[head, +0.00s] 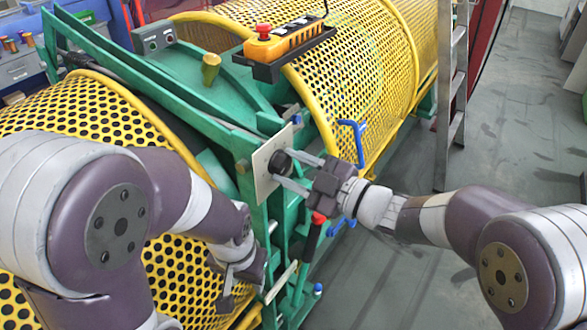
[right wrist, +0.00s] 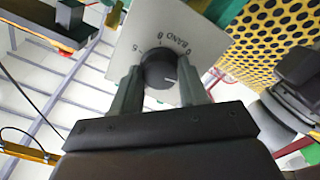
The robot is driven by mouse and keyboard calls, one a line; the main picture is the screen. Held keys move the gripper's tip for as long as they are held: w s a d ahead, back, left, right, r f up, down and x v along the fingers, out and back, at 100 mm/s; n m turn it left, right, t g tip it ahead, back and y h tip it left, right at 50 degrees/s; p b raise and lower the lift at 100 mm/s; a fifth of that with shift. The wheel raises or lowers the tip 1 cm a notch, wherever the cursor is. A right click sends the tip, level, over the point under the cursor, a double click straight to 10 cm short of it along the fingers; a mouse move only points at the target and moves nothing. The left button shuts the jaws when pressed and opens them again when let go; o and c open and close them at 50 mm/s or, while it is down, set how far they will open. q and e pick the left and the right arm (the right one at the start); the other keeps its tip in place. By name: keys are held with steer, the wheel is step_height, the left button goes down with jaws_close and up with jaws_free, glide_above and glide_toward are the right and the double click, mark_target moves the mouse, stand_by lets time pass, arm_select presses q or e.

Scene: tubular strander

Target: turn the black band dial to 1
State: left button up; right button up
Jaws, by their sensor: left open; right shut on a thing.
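The black band dial (head: 281,162) is a round knob on a pale square plate (head: 263,160) fixed to the green frame. My right gripper (head: 287,168) reaches it from the right, its fingers on either side of the knob. In the right wrist view the dial (right wrist: 158,70) sits between the two fingers of the right gripper (right wrist: 162,88), shut on it. A white pointer line on the knob points to the lower right. The plate (right wrist: 200,45) carries "BAND" and small rotated numerals, some hard to read. My left gripper (head: 245,285) is open, low beside the yellow mesh, apart from the dial.
Yellow perforated guards (head: 345,60) fill the space behind and at the left. An orange control box (head: 285,40) sits on top. A red-tipped lever (head: 315,225) and blue handles (head: 355,135) are close to my right gripper. A ladder (head: 452,90) stands at the back right. Grey floor is clear at right.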

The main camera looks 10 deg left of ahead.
steer(key=o, duration=1)
steer(key=shift+o, duration=0.2)
steer(key=b+v, duration=0.1)
steer(key=v, duration=1.1)
steer(key=shift+d, duration=0.3)
steer(key=shift+s, duration=0.1)
